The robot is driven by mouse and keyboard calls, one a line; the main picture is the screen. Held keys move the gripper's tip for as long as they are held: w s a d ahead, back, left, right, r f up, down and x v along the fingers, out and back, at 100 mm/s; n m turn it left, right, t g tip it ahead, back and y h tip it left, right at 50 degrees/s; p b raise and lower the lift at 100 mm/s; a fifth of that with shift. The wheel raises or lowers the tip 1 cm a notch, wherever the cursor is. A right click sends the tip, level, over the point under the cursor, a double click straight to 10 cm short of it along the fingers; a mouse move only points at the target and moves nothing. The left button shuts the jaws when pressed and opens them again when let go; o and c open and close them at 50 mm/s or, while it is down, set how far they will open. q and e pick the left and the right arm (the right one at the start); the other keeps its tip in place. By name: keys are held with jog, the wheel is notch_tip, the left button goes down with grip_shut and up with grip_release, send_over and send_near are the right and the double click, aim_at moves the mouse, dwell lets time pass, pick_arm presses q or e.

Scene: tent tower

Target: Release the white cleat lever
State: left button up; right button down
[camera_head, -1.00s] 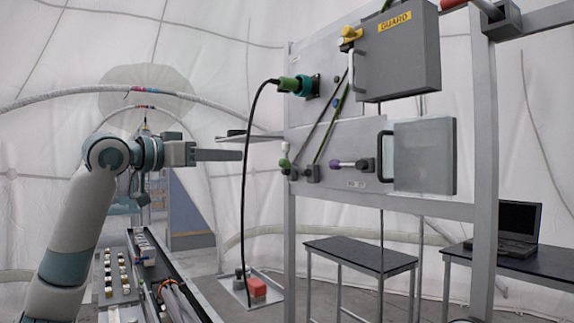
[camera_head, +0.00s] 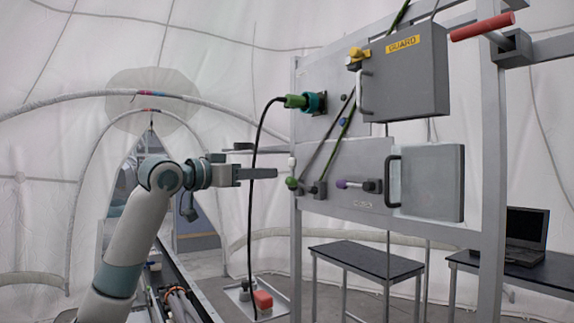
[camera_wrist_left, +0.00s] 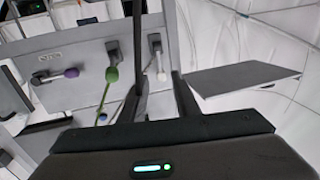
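The white cleat lever (camera_wrist_left: 161,76) shows in the left wrist view as a small white-tipped lever on a dark cleat, between my left gripper's fingers in the picture. In the head view its white tip (camera_head: 291,163) is at the panel's left edge. My left gripper (camera_head: 272,173) points at that edge from the left, a short gap away. In the left wrist view its two dark fingers (camera_wrist_left: 152,30) stand apart with nothing held. A green lever (camera_wrist_left: 112,75) and a purple lever (camera_wrist_left: 72,72) sit beside the white one. My right gripper is not in view.
A black cable (camera_head: 251,215) hangs from the green plug (camera_head: 296,101) and passes by my left gripper. A grey guard box (camera_head: 405,80) and a lower box with a handle (camera_head: 432,183) jut from the panel. A flat grey shelf (camera_wrist_left: 243,76) is nearby.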

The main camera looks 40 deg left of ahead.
aim_at(292, 172)
pick_arm(q)
jog(key=w+p, duration=0.4)
jog(key=w, duration=0.5)
jog(key=shift+d, duration=0.45)
jog(key=shift+c, duration=0.6)
grip_shut()
jog(key=shift+s+a, duration=0.1)
